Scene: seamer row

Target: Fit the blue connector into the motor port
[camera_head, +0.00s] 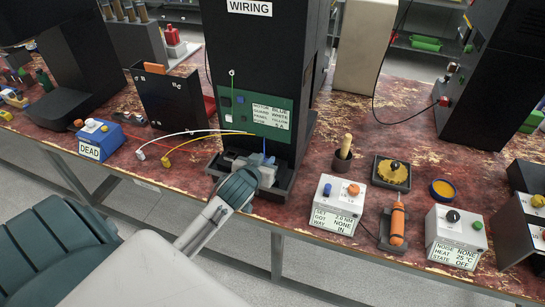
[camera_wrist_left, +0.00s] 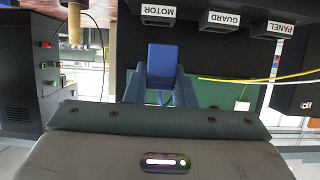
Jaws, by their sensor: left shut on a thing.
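My left gripper (camera_head: 264,172) is at the front of the black wiring cabinet (camera_head: 258,60), over a dark tray at its foot. In the left wrist view its fingers (camera_wrist_left: 160,92) are shut on the blue connector (camera_wrist_left: 162,60). The block labelled MOTOR (camera_wrist_left: 158,13) appears just above the connector there, with a visible gap; its opening cannot be made out. In the head view the gripper hides the connector, and a thin blue cable (camera_head: 264,147) rises behind it. My right gripper is not in view.
Blocks labelled GUARD (camera_wrist_left: 219,20) and PANEL (camera_wrist_left: 279,30) stand beside MOTOR. A white connector (camera_head: 141,154) and a yellow connector (camera_head: 166,161) lie on the table to the left, their cables running to the green panel (camera_head: 255,113). A grey box (camera_head: 337,203) stands to the right.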

